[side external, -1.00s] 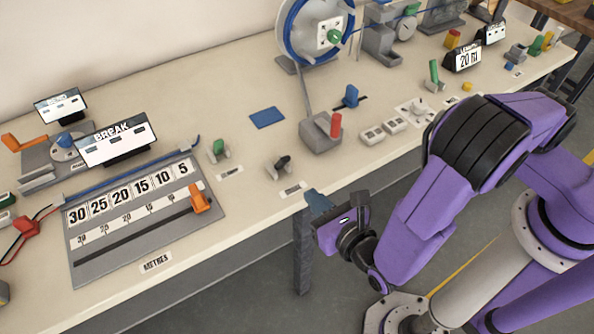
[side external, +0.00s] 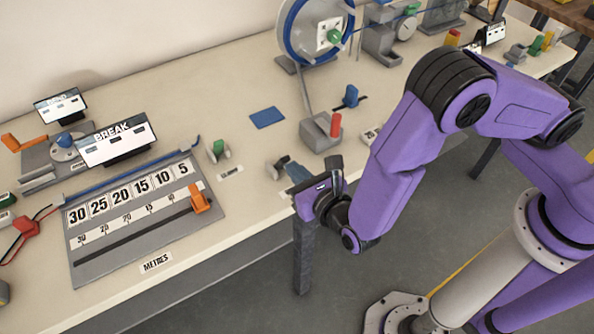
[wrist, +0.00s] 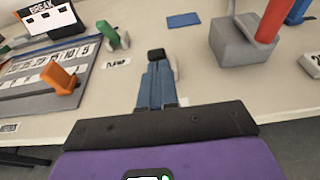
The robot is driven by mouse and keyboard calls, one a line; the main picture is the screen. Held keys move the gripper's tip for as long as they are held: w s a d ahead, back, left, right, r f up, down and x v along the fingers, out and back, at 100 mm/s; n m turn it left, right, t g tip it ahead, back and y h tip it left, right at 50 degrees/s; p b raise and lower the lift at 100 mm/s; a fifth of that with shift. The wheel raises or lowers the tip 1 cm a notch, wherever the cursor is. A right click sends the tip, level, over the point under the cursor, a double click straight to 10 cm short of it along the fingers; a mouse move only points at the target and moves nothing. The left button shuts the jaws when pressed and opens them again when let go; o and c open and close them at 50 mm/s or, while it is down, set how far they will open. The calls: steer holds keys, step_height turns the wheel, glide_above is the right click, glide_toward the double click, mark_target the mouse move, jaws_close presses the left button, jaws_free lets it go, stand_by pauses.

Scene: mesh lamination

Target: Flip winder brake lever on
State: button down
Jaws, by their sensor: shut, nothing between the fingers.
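A small lever with a black handle stands on a light grey base near the table's front edge. In the wrist view its black handle (wrist: 156,54) shows just beyond my fingertips. In the side view my fingers mostly cover it, and part of its base (side external: 271,172) shows. My gripper (side external: 286,164) has blue fingers closed together, with nothing between them. In the wrist view the fingertips (wrist: 158,66) are right at the handle; I cannot tell whether they touch it. The label by this lever is partly covered and unreadable.
A green lever (side external: 217,149) stands to the left. A grey box (side external: 318,137) with a red lever (side external: 335,124) stands to the right, close to my gripper. A board (side external: 92,262) with an orange slider lies at left. A flat blue pad (side external: 267,117) lies behind.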

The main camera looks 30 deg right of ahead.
mark_target(284, 157)
steer(key=shift+w+r+g, duration=0.2)
steer(key=shift+r+g, duration=0.05)
steer(key=shift+g, duration=0.15)
steer(key=shift+w+r, duration=0.1)
steer(key=shift+w+r+g, duration=0.85)
steer(key=shift+w+g, duration=0.1)
steer(key=shift+g, duration=0.55)
steer(key=w+g, duration=0.1)
steer(key=w+r+g, duration=0.1)
steer(key=g, duration=0.1)
steer(key=shift+w+g, duration=0.3)
steer(key=shift+w+r+g, duration=0.15)
steer(key=shift+w+g, duration=0.75)
steer(key=shift+g, duration=0.1)
steer(key=shift+w, duration=1.15)
steer(key=shift+w, duration=0.1)
